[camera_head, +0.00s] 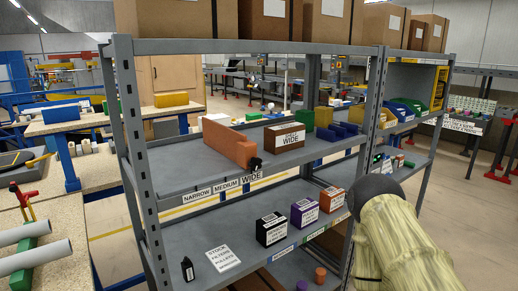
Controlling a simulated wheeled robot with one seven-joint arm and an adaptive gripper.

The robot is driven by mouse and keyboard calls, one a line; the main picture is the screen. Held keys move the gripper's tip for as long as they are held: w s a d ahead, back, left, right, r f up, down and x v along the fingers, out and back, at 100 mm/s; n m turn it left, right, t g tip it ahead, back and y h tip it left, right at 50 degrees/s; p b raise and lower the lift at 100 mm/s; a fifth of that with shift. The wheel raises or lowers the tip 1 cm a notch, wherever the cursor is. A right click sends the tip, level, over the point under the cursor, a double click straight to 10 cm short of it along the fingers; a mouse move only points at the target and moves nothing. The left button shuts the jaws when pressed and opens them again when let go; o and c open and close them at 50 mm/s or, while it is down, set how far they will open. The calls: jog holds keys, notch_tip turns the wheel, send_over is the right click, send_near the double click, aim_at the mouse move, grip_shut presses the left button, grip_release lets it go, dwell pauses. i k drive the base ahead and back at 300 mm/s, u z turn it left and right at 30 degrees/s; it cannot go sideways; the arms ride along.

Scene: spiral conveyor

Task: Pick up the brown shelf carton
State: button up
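A small dark brown carton (270,139) with a white label reading "WIDE" stands on the upper shelf (170,188) of the grey rack, just right of a long orange block (228,143). Its labelled front faces right of the camera. Large plain brown cartons (173,18) with white labels also stand on the rack's top. My arm, in a pale yellow cover with a dark end, fills the lower right in front of the rack. My gripper is not in view.
Green (254,115) and yellow (301,119) blocks stand behind the brown carton, with blue bins to its right. Black (270,229), purple (304,212) and orange (331,200) boxes stand on the lower shelf. A grey upright (366,130) stands right of the carton.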

aim_at(278, 138)
jog(key=k, duration=0.65)
jog(key=z, duration=0.65)
jog(key=i, duration=1.05)
jog(key=u, duration=0.2)
